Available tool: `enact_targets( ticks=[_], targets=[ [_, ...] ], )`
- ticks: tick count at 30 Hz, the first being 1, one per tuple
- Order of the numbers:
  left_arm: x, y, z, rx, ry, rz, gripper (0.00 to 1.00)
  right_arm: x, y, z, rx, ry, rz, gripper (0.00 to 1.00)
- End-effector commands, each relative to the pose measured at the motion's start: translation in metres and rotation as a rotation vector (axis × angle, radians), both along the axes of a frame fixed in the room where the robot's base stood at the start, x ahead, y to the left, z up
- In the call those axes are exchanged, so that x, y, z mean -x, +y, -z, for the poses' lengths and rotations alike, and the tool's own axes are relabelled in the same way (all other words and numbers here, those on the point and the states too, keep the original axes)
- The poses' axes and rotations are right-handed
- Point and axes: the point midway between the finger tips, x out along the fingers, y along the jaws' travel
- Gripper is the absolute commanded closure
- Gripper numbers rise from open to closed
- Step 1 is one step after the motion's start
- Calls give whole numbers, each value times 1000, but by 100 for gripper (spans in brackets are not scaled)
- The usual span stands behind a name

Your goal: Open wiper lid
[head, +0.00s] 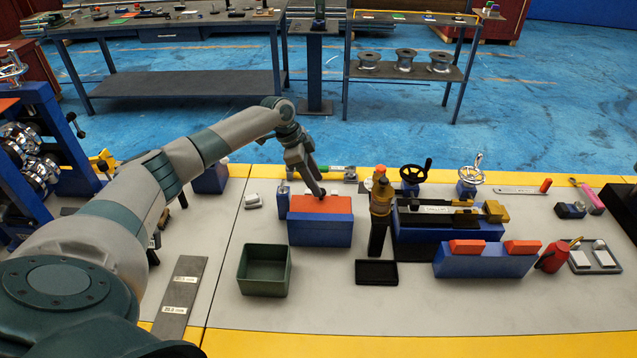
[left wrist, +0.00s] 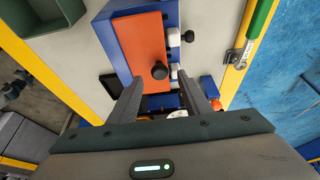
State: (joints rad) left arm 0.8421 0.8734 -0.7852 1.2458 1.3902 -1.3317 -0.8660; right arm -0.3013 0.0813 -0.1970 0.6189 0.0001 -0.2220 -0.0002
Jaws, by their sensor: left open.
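The wiper is a blue box (head: 318,232) with a flat orange lid (head: 325,205) on its top, and the lid looks closed. In the left wrist view the orange lid (left wrist: 141,42) fills the upper middle, with a round black knob (left wrist: 159,71) near its lower end. My left gripper (head: 319,193) is above the lid in the head view. I cannot tell whether the fingertips touch the lid. My right gripper is not in view.
Another blue block with orange tops (head: 484,260) is further right. Grey bench is clear at front.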

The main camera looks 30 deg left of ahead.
Motion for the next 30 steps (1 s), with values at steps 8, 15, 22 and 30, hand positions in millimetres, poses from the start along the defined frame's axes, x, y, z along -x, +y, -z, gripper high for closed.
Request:
enact_targets(
  ticks=[8, 15, 22, 30],
  targets=[
    [-5, -8, 22, 0, 1, 0, 56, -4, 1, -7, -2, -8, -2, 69],
    [-6, -9, 25, 1, -1, 0, 56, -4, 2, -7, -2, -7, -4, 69],
    [-6, -9, 25, 0, 0, 0, 85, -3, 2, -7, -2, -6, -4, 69],
    [-6, -9, 24, -2, -3, 0, 100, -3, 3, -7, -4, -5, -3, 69]
  ],
)
